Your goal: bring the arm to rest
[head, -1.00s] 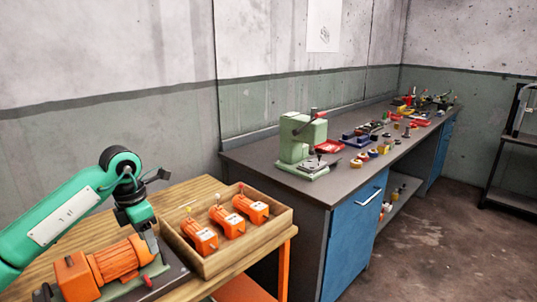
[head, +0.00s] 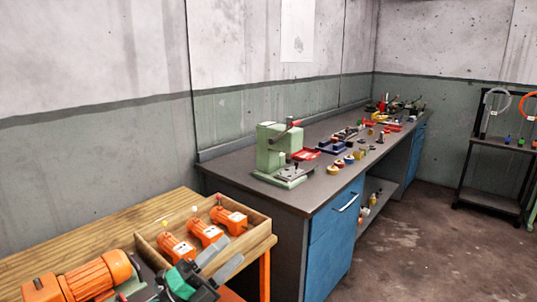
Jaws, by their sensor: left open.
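My left gripper (head: 218,262) is at the bottom of the head view, in front of the wooden tray's near right part. Its two grey fingers are spread apart and nothing shows between them. The green wrist part behind it is cut off by the lower edge. An orange motor (head: 95,277) lies at the lower left, left of the gripper and apart from its fingers. My right gripper does not show.
A wooden tray (head: 262,238) with several small orange motors stands on the wooden table (head: 95,238). A dark workbench (head: 325,195) with a green press (head: 275,150) and small parts runs along the wall. A dark shelf rack (head: 490,150) stands at right. The floor between is clear.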

